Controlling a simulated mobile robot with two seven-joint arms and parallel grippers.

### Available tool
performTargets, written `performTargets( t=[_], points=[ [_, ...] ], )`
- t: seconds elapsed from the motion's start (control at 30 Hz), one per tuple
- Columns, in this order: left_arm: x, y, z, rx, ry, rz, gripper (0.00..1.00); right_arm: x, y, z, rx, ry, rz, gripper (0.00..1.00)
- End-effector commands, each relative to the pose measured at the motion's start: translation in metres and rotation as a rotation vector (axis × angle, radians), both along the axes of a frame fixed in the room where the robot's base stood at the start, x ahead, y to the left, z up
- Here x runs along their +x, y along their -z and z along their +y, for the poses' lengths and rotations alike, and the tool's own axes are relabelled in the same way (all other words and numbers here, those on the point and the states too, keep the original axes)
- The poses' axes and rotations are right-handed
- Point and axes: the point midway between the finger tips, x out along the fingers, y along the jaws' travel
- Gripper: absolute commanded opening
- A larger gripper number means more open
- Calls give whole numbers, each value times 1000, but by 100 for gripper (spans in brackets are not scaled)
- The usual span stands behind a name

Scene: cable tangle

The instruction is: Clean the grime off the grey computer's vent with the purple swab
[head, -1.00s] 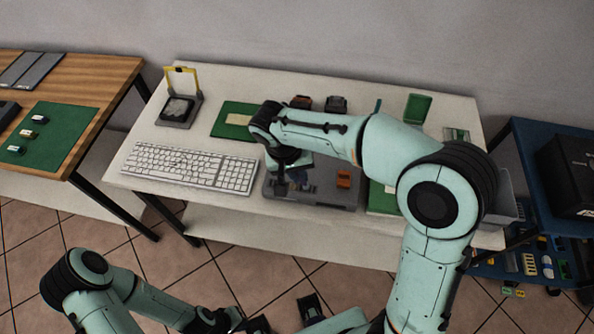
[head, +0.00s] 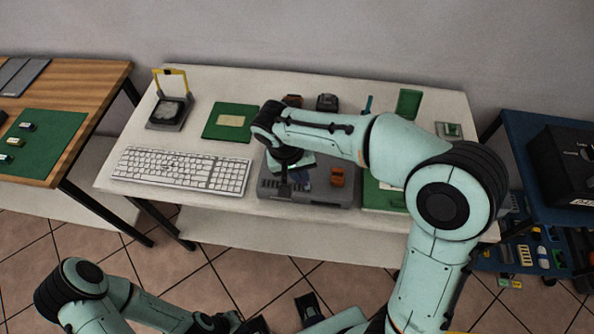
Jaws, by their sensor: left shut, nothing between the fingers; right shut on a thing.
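The grey computer (head: 318,192) lies flat near the front edge of the white table, with dark slots of its vent (head: 270,187) at its left front. My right gripper (head: 287,176) points down over the computer's left part, close to the vent, and is shut on a thin thing, apparently the purple swab. The swab is mostly hidden by the gripper. A small bluish-purple patch (head: 304,177) shows beside the fingers; I cannot tell whether it is swab or computer. Grime cannot be made out. My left gripper (head: 256,325) is low at the bottom edge, away from the table, shut and empty, partly cut off.
A white keyboard (head: 182,170) lies left of the computer. An orange part (head: 337,177) sits on the computer. A green board (head: 230,121), a yellow-framed stand (head: 170,112) and small dark blocks (head: 327,102) stand behind. A green mat (head: 382,196) lies at right, beneath my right arm.

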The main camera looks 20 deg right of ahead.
Motion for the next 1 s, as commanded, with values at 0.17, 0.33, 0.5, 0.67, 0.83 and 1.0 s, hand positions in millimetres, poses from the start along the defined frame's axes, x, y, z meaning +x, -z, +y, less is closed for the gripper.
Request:
performTargets(
  t=[0.17, 0.33, 0.5, 0.67, 0.83, 1.0],
  points=[
    [-1, 2, 0, 0, 0, 1, 0, -5, 0, -8, -3, 2, 5, 0],
    [-1, 2, 0, 0, 0, 1, 0, -5, 0, -9, -2, 1, 4, 0],
    [-1, 2, 0, 0, 0, 1, 0, -5, -1, -8, -1, 0, 1, 0],
    [3, -6, 0, 0, 0, -3, 0, -4, -11, -8, 0, 1, -1, 0],
    [9, -20, 0, 1, 0, -11, 0, -4, -30, -8, 0, 0, -3, 0],
    [16, -33, 0, 0, 0, -19, 0, -4, -47, -8, -1, 0, -2, 0]
  ],
)
